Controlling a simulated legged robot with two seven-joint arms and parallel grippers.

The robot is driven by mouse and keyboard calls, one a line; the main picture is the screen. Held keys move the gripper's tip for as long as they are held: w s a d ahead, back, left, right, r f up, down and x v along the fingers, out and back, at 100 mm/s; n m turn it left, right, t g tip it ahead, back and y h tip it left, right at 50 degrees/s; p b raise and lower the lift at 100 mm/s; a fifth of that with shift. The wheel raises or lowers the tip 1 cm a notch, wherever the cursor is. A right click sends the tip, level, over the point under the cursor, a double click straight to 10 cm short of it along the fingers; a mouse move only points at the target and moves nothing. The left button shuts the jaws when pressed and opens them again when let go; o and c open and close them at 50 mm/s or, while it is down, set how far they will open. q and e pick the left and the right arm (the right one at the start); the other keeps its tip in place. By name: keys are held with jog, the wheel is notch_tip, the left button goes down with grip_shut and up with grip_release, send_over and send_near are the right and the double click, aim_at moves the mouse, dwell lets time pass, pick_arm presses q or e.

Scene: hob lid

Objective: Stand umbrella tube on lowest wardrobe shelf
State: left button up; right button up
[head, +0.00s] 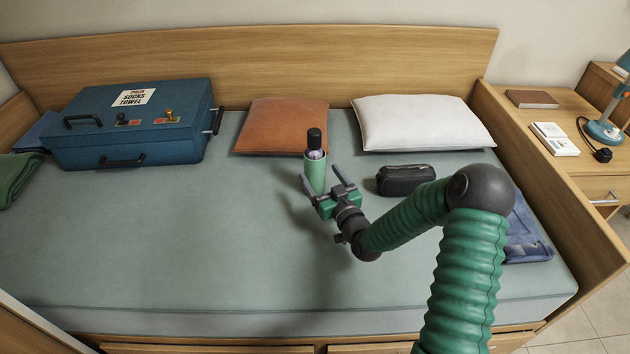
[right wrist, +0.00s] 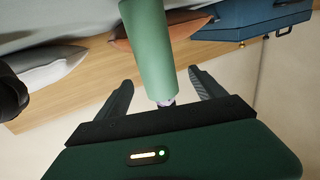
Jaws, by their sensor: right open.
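The umbrella tube (head: 315,176) is a green cylinder with a dark-capped umbrella sticking out of its top. It stands upright on the bed in the head view, in front of the orange pillow. In the right wrist view the tube (right wrist: 157,50) lies between the fingers, with a gap on each side. My right gripper (head: 320,177) is open, with its fingers around the tube's near side. It also shows in the right wrist view (right wrist: 161,80). My left gripper is not in view. I see no wardrobe shelf that I can make out.
A blue suitcase (head: 80,140) lies on the bed at left. An orange pillow (head: 285,122) and a white pillow (head: 420,120) lie at the back. A black pouch (head: 404,180) is right of the tube. The bed's front left (head: 150,255) is clear. A desk (head: 560,115) stands at right.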

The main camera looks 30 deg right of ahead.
jog(key=w+b, duration=0.1)
jog(key=w, duration=0.1)
jog(key=w+d+b, duration=0.1)
jog(key=w+b, duration=0.1)
jog(key=w, duration=0.1)
jog(key=shift+d+f, duration=0.1)
jog(key=shift+f, duration=0.05)
jog(key=shift+w, duration=0.25)
jog(key=shift+r, duration=0.2)
jog(key=c, duration=1.4)
jog(key=shift+c, duration=1.1)
jog(key=shift+r, duration=0.15)
